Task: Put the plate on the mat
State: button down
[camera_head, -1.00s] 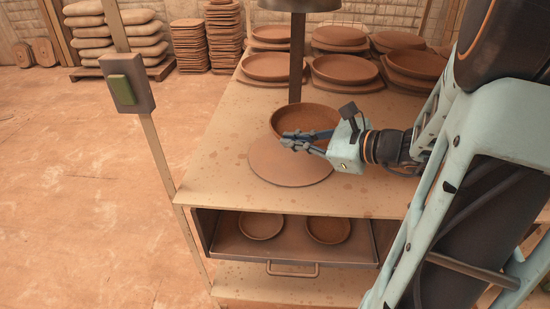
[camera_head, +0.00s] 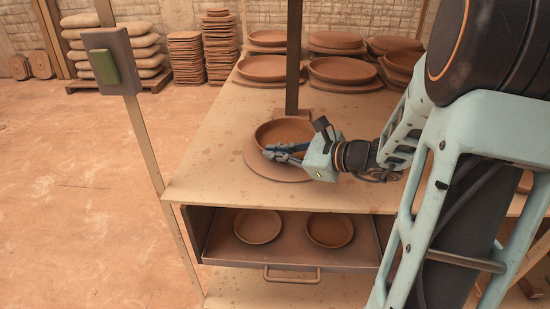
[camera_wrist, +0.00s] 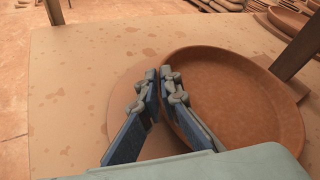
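The plate is a round terracotta dish with a raised rim (camera_head: 285,131), upright and over the back part of the mat. The mat is a flat round brown disc (camera_head: 258,169) on the table; its front and left edge shows, and the rest is hidden by the plate and my arm. I cannot tell whether the plate touches it. My gripper (camera_head: 270,153) is shut on the plate's near rim. In the wrist view my gripper (camera_wrist: 160,75) has one finger inside the plate (camera_wrist: 240,95) and one outside, and a strip of mat (camera_wrist: 122,100) shows to the left.
A dark post (camera_head: 292,65) stands close behind the plate. Stacked dishes (camera_head: 345,70) fill the table's back. Below, an open drawer (camera_head: 290,250) holds two dishes. A green switch box (camera_head: 106,64) stands on a pole at the left. The tabletop (camera_head: 215,135) left of the mat is clear.

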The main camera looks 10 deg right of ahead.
jog(key=c, duration=2.6)
grip_release()
jog(key=shift+f, duration=0.1)
jog(key=o, duration=0.4)
jog(key=shift+o, duration=0.2)
jog(key=shift+s+d+r, duration=0.15)
jog(key=shift+d+r, duration=0.05)
jog(key=shift+r, duration=0.15)
jog(key=p+v, duration=0.2)
jog(key=v, duration=0.9)
jog(key=shift+s+d+r, duration=0.1)
jog(key=shift+s, duration=0.15)
